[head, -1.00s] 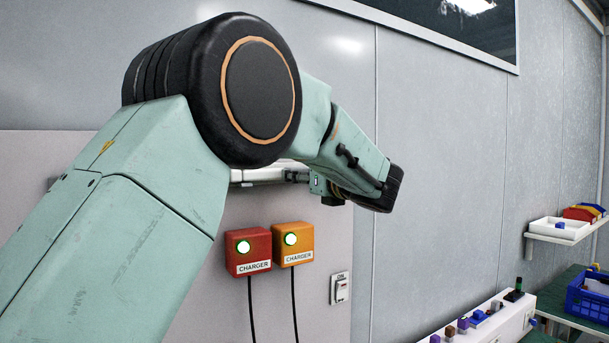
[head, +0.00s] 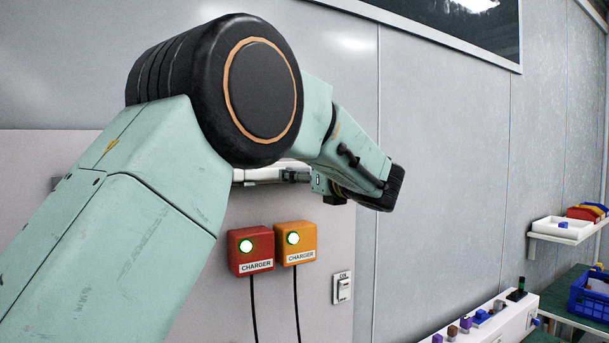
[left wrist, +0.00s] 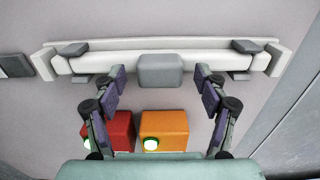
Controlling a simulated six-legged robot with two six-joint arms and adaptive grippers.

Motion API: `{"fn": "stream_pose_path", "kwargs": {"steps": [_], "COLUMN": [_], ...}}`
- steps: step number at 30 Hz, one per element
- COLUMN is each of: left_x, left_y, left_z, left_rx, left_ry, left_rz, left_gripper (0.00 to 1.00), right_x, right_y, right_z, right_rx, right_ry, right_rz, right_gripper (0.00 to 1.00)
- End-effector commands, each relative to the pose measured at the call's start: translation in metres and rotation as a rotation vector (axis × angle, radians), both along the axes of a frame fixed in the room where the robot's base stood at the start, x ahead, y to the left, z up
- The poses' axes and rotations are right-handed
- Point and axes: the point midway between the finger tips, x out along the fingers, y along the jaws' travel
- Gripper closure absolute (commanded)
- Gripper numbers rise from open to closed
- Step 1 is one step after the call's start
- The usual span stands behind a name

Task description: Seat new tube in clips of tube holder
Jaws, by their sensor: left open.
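The white tube (left wrist: 115,63) lies lengthwise along the white tube holder (left wrist: 285,60) on the wall. A dark grey clip (left wrist: 73,48) near its left end and another clip (left wrist: 243,46) near its right end show above and below the tube. A grey block (left wrist: 160,70) sits at its middle. My left gripper (left wrist: 159,76) is open, its purple-padded fingertips on either side of the block with gaps. In the head view, my left arm hides much of the holder (head: 262,175) and the gripper's fingers. My right gripper is out of view.
A red charger (head: 250,250) and an orange charger (head: 296,243) with green lights are on the wall below the holder, beside a switch (head: 342,288). A white bench unit (head: 515,318), a shelf (head: 563,232) and a blue crate (head: 590,300) are at right.

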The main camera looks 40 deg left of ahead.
Motion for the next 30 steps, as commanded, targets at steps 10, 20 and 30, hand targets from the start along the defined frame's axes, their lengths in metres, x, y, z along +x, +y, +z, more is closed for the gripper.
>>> {"fn": "stream_pose_path", "kwargs": {"steps": [10,20,30], "left_x": [-0.015,-0.029,-0.028], "left_y": [-0.038,-0.068,-0.068], "left_z": [0.001,0.000,-0.017], "left_rx": [0.004,0.001,-0.027], "left_ry": [-0.001,0.000,0.015], "left_rz": [-0.003,0.000,-0.007], "left_gripper": [0.27,0.27,0.27], "right_x": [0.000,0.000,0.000], "right_y": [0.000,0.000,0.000], "right_z": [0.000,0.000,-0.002], "right_rx": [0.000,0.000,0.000], "right_ry": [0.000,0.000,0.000], "right_rz": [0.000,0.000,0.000], "right_gripper": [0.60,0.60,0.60]}}
